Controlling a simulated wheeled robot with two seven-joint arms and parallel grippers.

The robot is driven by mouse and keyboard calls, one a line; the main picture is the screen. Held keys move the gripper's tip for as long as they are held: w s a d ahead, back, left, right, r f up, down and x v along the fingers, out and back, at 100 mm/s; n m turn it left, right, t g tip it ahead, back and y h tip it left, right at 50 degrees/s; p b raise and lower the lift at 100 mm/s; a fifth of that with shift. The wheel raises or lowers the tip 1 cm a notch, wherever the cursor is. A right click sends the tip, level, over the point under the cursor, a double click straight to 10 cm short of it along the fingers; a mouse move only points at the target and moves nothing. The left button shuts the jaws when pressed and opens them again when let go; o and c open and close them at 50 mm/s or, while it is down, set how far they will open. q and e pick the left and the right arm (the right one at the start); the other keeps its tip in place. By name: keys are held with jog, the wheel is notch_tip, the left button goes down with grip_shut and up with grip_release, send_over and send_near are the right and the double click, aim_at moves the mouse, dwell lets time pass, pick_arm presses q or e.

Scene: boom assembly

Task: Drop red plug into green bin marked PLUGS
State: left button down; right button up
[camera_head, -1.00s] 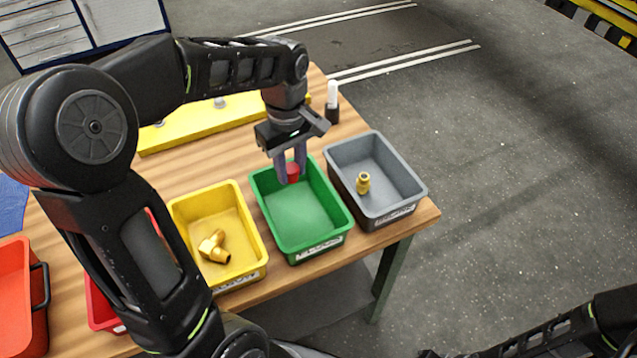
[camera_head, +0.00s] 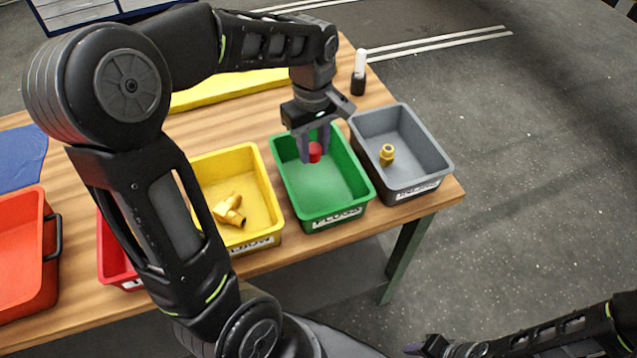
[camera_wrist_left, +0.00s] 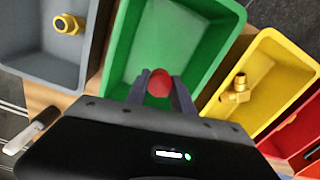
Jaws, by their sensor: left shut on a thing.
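The red plug (camera_head: 315,152) is a small red cylinder between the fingers of my left gripper (camera_head: 314,154). The gripper is shut on it, pointing down at the far end of the green bin (camera_head: 322,223), which bears a white label reading PLUGS. In the left wrist view the plug (camera_wrist_left: 160,84) shows between the two fingertips, against the green bin (camera_wrist_left: 215,40). I cannot tell how high the plug is above the bin floor. No other plug shows in the bin. My right arm shows at the lower right of the head view; its gripper's jaws are not clear.
A yellow bin (camera_head: 256,170) with a brass fitting (camera_head: 229,210) stands left of the green bin. A grey bin (camera_head: 442,160) with a brass piece (camera_head: 387,154) stands right. Red and orange bins are further left. A black-and-white bottle (camera_head: 359,75) stands behind.

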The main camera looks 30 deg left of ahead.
pick_arm(q)
jog(key=shift+f, duration=0.65)
jog(key=c, duration=1)
grip_release()
jog(key=shift+r, duration=0.15)
notch_tip(320, 180, up, 8)
jog(key=shift+f+b, duration=0.2)
jog(key=shift+b, duration=0.4)
